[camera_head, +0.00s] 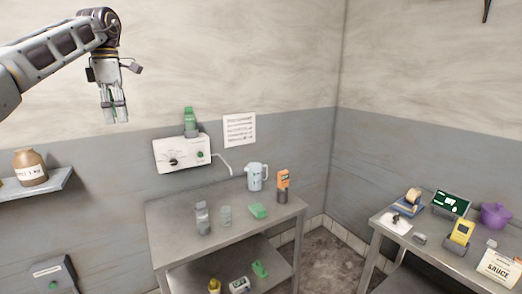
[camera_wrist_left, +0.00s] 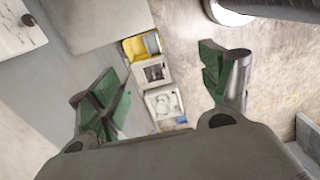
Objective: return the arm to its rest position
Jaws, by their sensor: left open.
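My left gripper (camera_head: 115,112) hangs fingers-down in the upper left of the head view, on an arm that comes in from the left. It is high in front of the wall, well above the table and the wall shelf. In the left wrist view the gripper (camera_wrist_left: 165,95) has its two green-padded fingers spread wide, with nothing between them. My right gripper is in neither view.
A white control box (camera_head: 183,153) is on the wall. A wall shelf (camera_head: 50,184) holds a brown jar (camera_head: 30,168). A second table (camera_head: 447,256) stands right.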

